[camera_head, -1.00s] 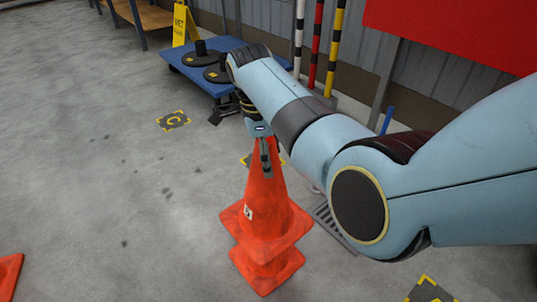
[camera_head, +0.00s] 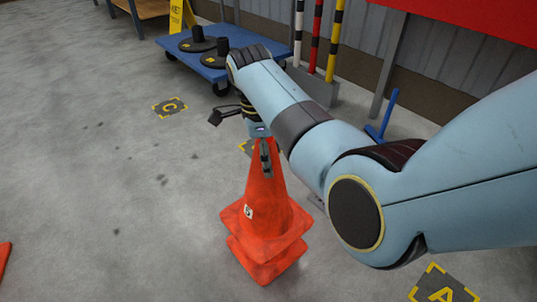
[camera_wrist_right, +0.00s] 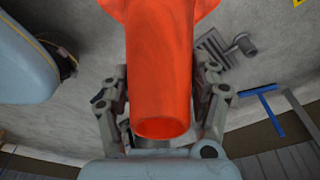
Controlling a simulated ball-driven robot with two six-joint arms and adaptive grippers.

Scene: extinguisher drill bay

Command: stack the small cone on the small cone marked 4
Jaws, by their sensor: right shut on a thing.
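An orange cone (camera_head: 265,200) with a small white label, too small to read surely, is held upright by my right gripper (camera_head: 265,156) near its top. In the right wrist view the gripper (camera_wrist_right: 163,90) has a finger on each side of the cone (camera_wrist_right: 160,60), whose open top faces the camera. A second orange cone (camera_head: 268,271) stands on the floor right below; only its base shows, and its body is hidden under the held cone. A narrow gap seems to remain between the bases. Any number on the lower cone is hidden. My left gripper is not in view.
Part of another orange cone (camera_head: 4,260) shows at the left edge. A blue cart (camera_head: 185,52) with black weights stands behind, with striped posts (camera_head: 315,45) beside it. Floor marks C (camera_head: 170,108) and A (camera_head: 442,290) lie flat.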

